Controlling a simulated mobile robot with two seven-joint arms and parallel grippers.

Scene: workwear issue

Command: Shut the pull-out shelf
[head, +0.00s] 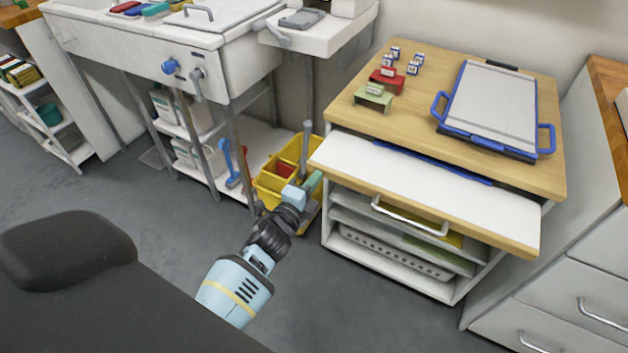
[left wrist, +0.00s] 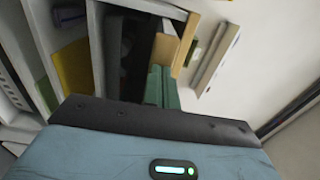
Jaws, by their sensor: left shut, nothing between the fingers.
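The pull-out shelf (head: 430,190) is a white board with a wooden front edge and a metal handle (head: 408,217). It sticks out from under the wooden top of a white cabinet. My left gripper (head: 313,184) is shut and empty, by the shelf's left front corner; I cannot tell whether it touches. In the left wrist view its green fingers (left wrist: 161,87) are together, close to a wooden edge (left wrist: 185,46). My right gripper is not in view.
A blue-handled tray (head: 494,105) and small red and green stands (head: 386,80) sit on the cabinet top (head: 415,115). A blue strip (head: 430,162) lies at the shelf's back. A yellow bin (head: 270,190) stands left of the cabinet. Floor in front is clear.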

